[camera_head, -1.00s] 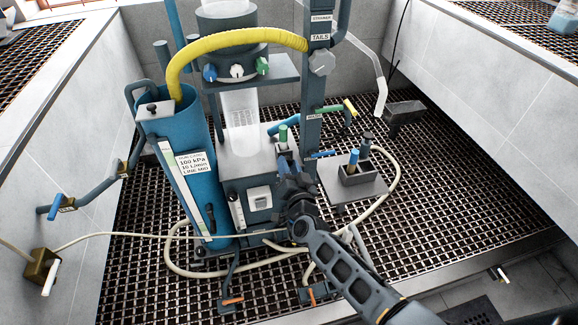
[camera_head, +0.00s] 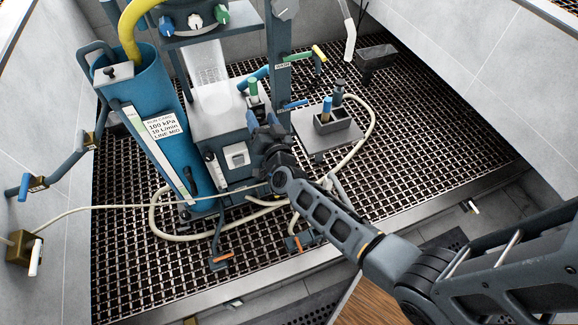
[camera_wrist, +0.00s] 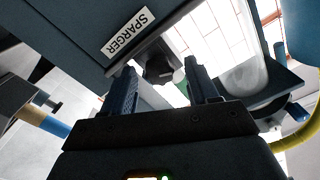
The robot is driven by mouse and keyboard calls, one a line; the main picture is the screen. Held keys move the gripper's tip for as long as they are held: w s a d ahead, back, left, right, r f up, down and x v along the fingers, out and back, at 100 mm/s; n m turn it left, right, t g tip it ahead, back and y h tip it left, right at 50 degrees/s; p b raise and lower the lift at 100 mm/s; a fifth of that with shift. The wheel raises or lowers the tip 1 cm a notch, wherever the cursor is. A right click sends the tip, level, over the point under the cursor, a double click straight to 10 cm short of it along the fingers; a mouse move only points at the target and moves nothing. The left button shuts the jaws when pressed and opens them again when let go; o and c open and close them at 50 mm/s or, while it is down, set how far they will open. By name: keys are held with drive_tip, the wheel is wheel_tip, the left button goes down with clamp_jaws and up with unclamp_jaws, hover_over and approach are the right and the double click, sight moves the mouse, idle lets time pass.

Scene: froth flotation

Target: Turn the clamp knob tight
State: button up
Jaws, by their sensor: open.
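A grey lobed knob (camera_head: 285,8) sits on the upright dark column, cut by the top edge of the head view. In the wrist view, a dark knob (camera_wrist: 160,68) shows beyond and between my fingertips, beside a dark panel labelled SPARGER (camera_wrist: 128,35). I cannot tell which of these is the clamp knob. My gripper (camera_head: 263,125) is in front of the flotation machine's lower body, below a green-topped handle (camera_head: 253,90). In the wrist view my gripper (camera_wrist: 163,75) is open, its two fingers apart with nothing between them; the dark knob looks farther off.
A blue cylinder (camera_head: 155,95) stands left of the machine. A small table (camera_head: 310,140) with a dark holder stands right of my gripper. A pale hose (camera_head: 370,125) loops over the grating. Clear grating (camera_head: 430,130) lies to the right.

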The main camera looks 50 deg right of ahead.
drive_tip(key=n, duration=0.8)
drive_tip(key=s+a+r+n+y+b, duration=0.1)
drive_tip(key=s+a+r+n+y, duration=0.1)
drive_tip(key=s+a, duration=0.6)
drive_tip(key=s+a+r+n+t+y, duration=0.1)
drive_tip(key=s+a+r+n+y, duration=0.2)
drive_tip(key=s+a, duration=0.5)
drive_tip(key=shift+s+r+t+y+b, duration=0.35)
drive_tip(key=shift+s+r+y, duration=0.4)
drive_tip(key=shift+s, duration=3.4)
